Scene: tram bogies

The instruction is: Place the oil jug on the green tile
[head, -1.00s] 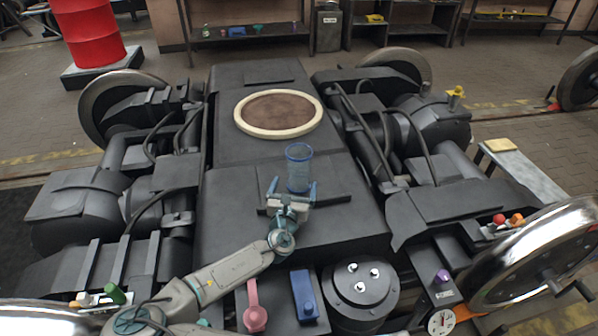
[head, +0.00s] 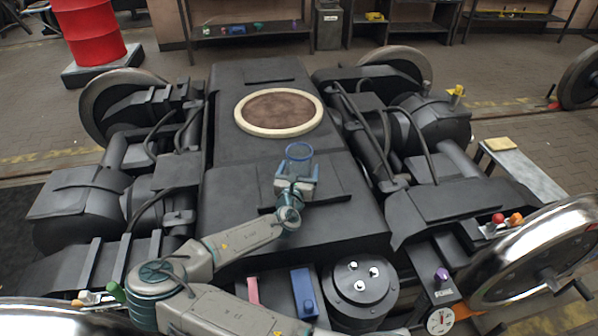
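A clear, blue-rimmed container (head: 299,153), apparently the oil jug, stands upright on the dark central deck of the bogie in the head view. My gripper (head: 298,170) is at its near side, with one finger to the left and one to the right of its lower part. The fingers look spread wider than the jug, and I cannot tell whether they touch it. The gripper hides the jug's base. I see no green tile in this view.
A round brown pad with a cream rim (head: 279,112) lies behind the jug. A blue block (head: 304,292), a pink tool (head: 253,290) and a black cylinder with bolts (head: 361,288) are at the front. Dark pipes and motors flank the deck. A red drum (head: 89,30) stands back left.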

